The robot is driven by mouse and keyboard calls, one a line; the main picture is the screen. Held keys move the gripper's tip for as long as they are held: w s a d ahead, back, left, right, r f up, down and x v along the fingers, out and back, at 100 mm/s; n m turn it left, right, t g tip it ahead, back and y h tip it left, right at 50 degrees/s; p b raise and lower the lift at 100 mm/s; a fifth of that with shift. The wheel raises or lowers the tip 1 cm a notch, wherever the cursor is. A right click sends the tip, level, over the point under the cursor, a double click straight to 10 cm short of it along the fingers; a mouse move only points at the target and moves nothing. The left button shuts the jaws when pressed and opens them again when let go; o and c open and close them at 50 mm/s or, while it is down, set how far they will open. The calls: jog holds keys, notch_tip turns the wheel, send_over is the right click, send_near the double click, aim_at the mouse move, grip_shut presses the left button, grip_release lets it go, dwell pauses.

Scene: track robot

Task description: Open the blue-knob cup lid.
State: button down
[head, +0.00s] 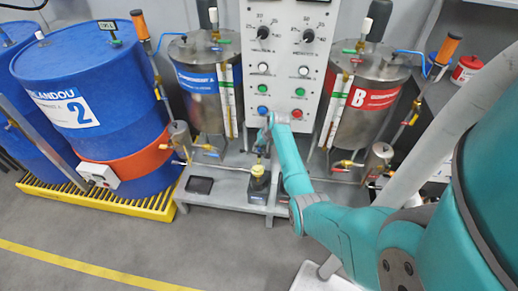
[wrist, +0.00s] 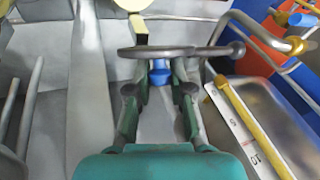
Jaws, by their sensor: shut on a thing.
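In the wrist view, my gripper (wrist: 160,87) points away from the camera. Its two dark green fingers are shut on the small blue knob (wrist: 160,72), which shows between their tips. A dark grey, flat, round part (wrist: 168,51) lies just beyond the knob, seen nearly edge-on; I cannot tell for sure whether it is the lid. The cup under it is not clearly visible. In the head view, my gripper (head: 263,141) is low in front of the control panel, and the knob cannot be made out there.
A control panel (head: 285,75) stands between two steel tanks, left (head: 200,65) and right (head: 360,95). Blue drums (head: 90,100) stand on a yellow pallet at left. In the wrist view, a scale strip and yellow tube (wrist: 250,125) and a thin pipe with brass fittings (wrist: 297,45) are close at right.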

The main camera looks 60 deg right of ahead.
dwell(0.4)
jog(key=c, duration=1)
grip_release()
jog(key=v, duration=1.1)
jog(key=shift+r, duration=0.4)
jog(key=shift+s+d, duration=0.1)
